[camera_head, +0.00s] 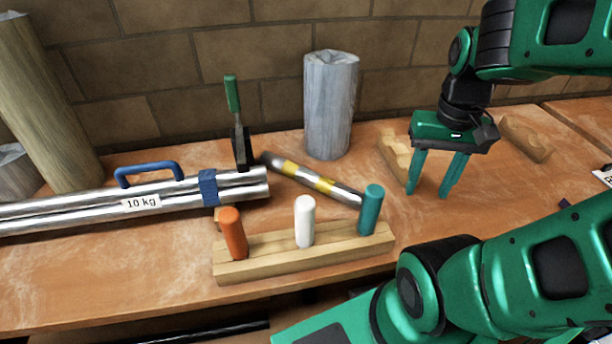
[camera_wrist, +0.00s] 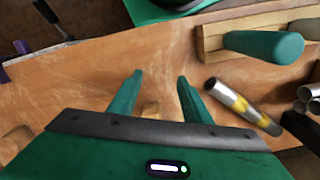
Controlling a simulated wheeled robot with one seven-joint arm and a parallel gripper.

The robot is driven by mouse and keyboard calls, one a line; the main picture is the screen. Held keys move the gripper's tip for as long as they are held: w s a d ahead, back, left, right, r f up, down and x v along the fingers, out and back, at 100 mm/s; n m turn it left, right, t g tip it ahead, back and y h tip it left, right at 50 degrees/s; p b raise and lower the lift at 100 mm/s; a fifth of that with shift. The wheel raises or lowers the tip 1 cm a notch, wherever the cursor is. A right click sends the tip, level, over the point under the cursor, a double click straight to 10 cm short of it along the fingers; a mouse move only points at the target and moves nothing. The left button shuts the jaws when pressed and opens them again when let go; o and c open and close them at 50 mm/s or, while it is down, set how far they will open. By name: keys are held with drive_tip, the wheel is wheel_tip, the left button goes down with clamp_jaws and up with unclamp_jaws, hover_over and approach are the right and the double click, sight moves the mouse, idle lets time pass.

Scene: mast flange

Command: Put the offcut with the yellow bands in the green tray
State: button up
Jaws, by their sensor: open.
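The offcut with the yellow bands (camera_head: 307,176) is a shiny metal tube with two yellow bands. It lies slanted on the bench, behind the peg rack, its right end close behind the teal peg. It also shows in the wrist view (camera_wrist: 241,103), right of my fingers. My gripper (camera_head: 428,195) is open and empty, pointing down to the right of the offcut and apart from it. Its two green fingers also show in the wrist view (camera_wrist: 160,77). I cannot make out a green tray in either view.
A wooden rack (camera_head: 270,254) with orange, white and teal pegs stands in front of the offcut. Strapped metal tubes (camera_head: 90,206) marked 10 kg lie left, beside a green-handled clamp (camera_head: 235,115). A grey cylinder (camera_head: 330,105) stands behind. Wooden blocks (camera_head: 393,152) lie near my gripper.

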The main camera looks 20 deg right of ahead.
drive_tip(key=shift+o, duration=0.5)
drive_tip(key=shift+s+a+r, duration=0.1)
drive_tip(key=shift+s+r, duration=0.1)
drive_tip(key=shift+r, duration=0.25)
drive_tip(key=n+g, duration=0.2)
drive_tip(key=n, duration=1.3)
approach(309, 171)
drive_tip(key=f, duration=0.4)
drive_tip(key=shift+s+d, duration=0.2)
drive_tip(key=shift+s, duration=0.1)
drive_tip(key=shift+s+a+f, duration=0.1)
drive_tip(key=shift+s+f, duration=0.1)
drive_tip(key=shift+f, duration=0.7)
drive_tip(key=shift+s+a+f, duration=0.1)
drive_tip(key=shift+s+f, duration=0.1)
drive_tip(key=shift+f, duration=0.75)
drive_tip(key=shift+s+a+f, duration=0.1)
drive_tip(key=shift+s+f, duration=0.1)
drive_tip(key=shift+f, duration=0.7)
drive_tip(key=shift+c, duration=0.6)
clamp_jaws()
